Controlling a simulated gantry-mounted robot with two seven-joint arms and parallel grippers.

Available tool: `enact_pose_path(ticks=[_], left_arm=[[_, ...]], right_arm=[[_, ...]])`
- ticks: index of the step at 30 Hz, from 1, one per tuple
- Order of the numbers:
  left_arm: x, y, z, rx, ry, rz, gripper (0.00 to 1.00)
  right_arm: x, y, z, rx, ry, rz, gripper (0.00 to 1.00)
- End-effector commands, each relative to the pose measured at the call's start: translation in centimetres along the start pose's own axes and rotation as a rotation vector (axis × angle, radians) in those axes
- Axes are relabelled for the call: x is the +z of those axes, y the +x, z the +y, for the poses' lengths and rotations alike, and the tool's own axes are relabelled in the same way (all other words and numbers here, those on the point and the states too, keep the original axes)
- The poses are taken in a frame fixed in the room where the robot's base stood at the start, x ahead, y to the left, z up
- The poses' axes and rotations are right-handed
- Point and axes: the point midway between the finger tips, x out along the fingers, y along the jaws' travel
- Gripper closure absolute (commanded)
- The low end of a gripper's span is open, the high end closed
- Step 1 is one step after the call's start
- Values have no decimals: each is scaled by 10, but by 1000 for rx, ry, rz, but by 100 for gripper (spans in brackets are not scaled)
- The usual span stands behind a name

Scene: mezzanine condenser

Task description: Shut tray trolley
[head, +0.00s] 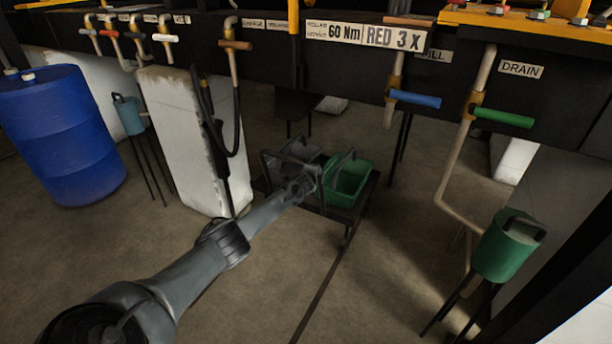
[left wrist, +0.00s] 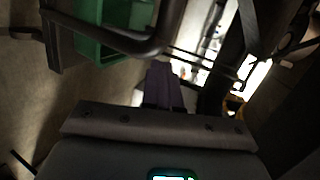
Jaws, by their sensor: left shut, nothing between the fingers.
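The tray trolley (head: 362,212) is a low dark platform on the floor under the black panel in the head view. A green bin (head: 350,184) with a raised handle sits on its right part, and a grey bin sits beside it, partly behind my arm. My left gripper (head: 312,178) reaches in from the lower left and is at the bins, over the trolley. In the left wrist view its fingers (left wrist: 163,84) are together with nothing between them. A dark bent bar (left wrist: 120,38) crosses just beyond them, in front of the green bin (left wrist: 125,14). Contact cannot be told. My right gripper is out of view.
A white block (head: 190,140) with a black hose stands left of the trolley. A blue barrel (head: 62,135) is farther left. A green can (head: 505,246) on legs stands at the right. Valve pipes hang from the panel above. The floor in front is mostly clear.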

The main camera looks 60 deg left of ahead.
Motion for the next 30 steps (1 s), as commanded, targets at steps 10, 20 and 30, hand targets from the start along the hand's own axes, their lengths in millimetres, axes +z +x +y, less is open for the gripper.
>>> enact_pose_path(ticks=[10,20,30], left_arm=[[-12,-37,-10,-3,8,16,100],[-12,-84,-9,-5,5,15,100],[-11,-115,-6,-6,4,15,100]], right_arm=[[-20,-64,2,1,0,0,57],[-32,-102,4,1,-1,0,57],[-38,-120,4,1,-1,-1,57]])
